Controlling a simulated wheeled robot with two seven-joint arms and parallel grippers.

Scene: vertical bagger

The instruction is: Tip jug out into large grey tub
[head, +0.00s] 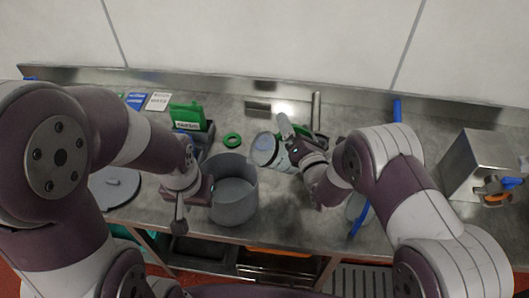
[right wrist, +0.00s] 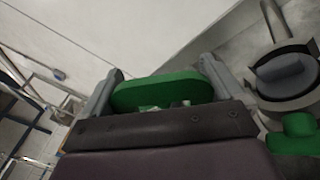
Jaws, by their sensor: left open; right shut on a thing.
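The large grey tub (head: 233,207) stands upright on the steel bench in the head view, with its open top facing up. The pale jug (head: 265,150) is just beyond the tub's right rim and looks tilted. My right gripper (head: 297,147) is beside the jug. In the right wrist view, a green rounded part (right wrist: 162,92) sits between its fingers, apparently the jug's handle; most of the jug is hidden there. My left gripper (head: 192,192) is open at the tub's left side. I cannot tell whether it touches the wall.
A round grey lid (head: 114,186) is at the left. A steel box (head: 480,160) stands at the right. Blue tools lie near my right arm. The back wall limits reach.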

